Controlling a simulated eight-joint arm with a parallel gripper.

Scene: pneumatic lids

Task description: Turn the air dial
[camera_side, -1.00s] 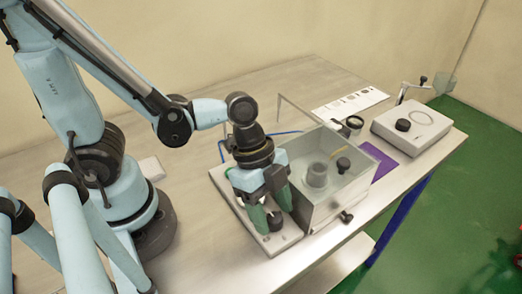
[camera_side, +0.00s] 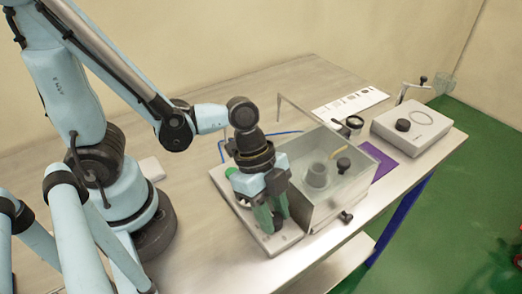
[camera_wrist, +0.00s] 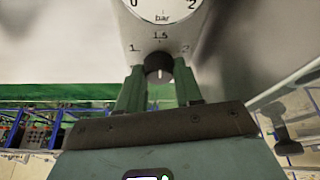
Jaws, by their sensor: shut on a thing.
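The air dial (camera_wrist: 158,64) is a small black knob with a light line on it, on a pale panel marked 1, 1.5 and 2. My gripper (camera_wrist: 160,76) has its two green fingers on either side of the knob and is shut on it. In the side view my gripper (camera_side: 272,222) points down at the front of the pale base plate (camera_side: 284,241), and its fingers mostly hide the dial. A round gauge (camera_wrist: 163,8) marked "bar" lies beyond the dial in the wrist view, partly cut off.
A clear-walled box (camera_side: 338,188) with a cylinder inside stands just right of my gripper. A green round part (camera_side: 231,172) shows left of the gripper. A purple mat (camera_side: 379,162) and a grey box with a black knob (camera_side: 412,128) lie farther right. The table's left rear is clear.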

